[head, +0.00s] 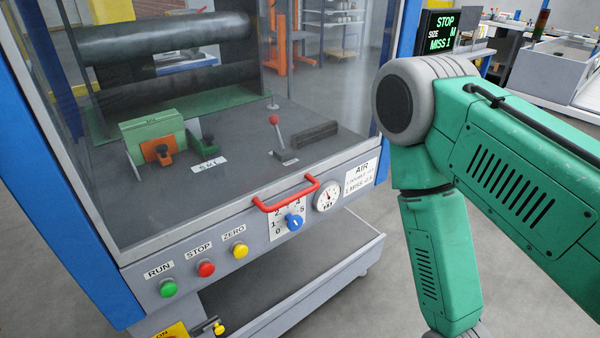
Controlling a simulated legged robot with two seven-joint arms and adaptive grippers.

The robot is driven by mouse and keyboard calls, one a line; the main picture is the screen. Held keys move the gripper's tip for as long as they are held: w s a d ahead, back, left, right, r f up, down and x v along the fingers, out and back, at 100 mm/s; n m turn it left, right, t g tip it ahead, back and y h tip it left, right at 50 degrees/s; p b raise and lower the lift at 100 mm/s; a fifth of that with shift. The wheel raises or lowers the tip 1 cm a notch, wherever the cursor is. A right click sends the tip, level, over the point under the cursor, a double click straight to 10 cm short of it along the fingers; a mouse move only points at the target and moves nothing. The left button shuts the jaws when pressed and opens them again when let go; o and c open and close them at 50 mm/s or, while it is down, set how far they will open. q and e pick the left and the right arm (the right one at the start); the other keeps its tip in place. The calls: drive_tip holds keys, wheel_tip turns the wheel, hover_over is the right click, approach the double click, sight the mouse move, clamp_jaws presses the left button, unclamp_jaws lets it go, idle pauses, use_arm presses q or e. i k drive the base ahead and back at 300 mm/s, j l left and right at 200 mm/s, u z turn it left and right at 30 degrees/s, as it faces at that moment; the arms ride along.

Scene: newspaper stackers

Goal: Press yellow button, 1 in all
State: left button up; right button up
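The yellow button (240,251) sits on the grey front panel of the machine, under a label reading ZERO. A red button (206,268) labelled STOP and a green button (168,288) labelled RUN are to its left on the same panel. Nothing touches the yellow button. My green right arm comes in from the right and bends down at its joint. Its lower end runs out of the bottom of the view, so the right gripper is hidden. My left arm and gripper do not show.
A red handle (286,194), a blue knob (293,220) and a round gauge (327,196) are right of the buttons. Clear panels close the cabinet above. A grey tray (330,262) juts out below. A screen (438,32) reads STOP, MISS 1.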

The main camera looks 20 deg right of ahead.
sight(240, 250)
drive_tip(key=l+z, duration=0.15)
drive_tip(key=l, duration=0.25)
drive_tip(key=i+l+z, duration=0.2)
drive_tip(key=l, duration=0.15)
drive_tip(key=k+l+u, duration=0.1)
drive_tip(key=k+u, duration=0.15)
drive_tip(key=k, duration=0.15)
drive_tip(key=k+u, duration=0.3)
drive_tip(key=k+l, duration=0.05)
